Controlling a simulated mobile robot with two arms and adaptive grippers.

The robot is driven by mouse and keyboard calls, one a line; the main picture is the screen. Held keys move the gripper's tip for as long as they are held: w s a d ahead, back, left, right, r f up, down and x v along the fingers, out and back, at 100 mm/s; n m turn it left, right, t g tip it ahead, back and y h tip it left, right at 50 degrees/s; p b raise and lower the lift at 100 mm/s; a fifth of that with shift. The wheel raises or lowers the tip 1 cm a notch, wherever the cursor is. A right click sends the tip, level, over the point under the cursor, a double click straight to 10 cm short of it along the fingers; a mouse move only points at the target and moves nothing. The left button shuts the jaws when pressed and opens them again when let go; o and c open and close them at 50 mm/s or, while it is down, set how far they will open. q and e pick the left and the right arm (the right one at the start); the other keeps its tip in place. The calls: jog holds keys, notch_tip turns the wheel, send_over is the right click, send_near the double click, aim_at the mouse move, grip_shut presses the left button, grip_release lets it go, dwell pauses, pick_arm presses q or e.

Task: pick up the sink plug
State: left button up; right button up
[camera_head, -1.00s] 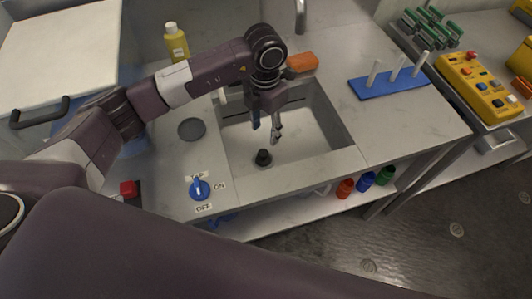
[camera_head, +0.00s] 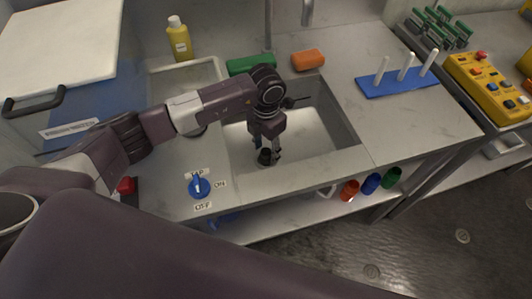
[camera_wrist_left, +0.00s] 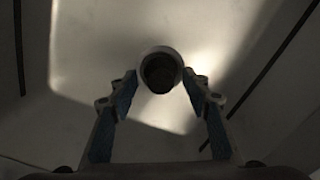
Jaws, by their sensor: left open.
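The sink plug (camera_head: 264,157) is a small dark round piece low in the sink basin (camera_head: 313,153). In the left wrist view the plug (camera_wrist_left: 159,73) shows as a dark disc with a pale ring around it. My left gripper (camera_head: 269,152) is down in the basin at the plug and partly covers it in the head view. In the left wrist view its two blue-padded fingers (camera_wrist_left: 159,88) are open, one on each side of the plug, with their tips close to it. Whether they touch it, I cannot tell. My right gripper is not in view.
A blue tap knob (camera_head: 199,187) is on the counter in front. An orange sponge (camera_head: 308,60) and a green block (camera_head: 252,64) lie behind the basin. A yellow bottle (camera_head: 179,40) stands at the back left. A blue peg rack (camera_head: 398,83) is at right.

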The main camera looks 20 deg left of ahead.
pick_arm(q)
jog(key=shift+f, duration=0.7)
grip_shut()
jog(key=shift+r, duration=0.1)
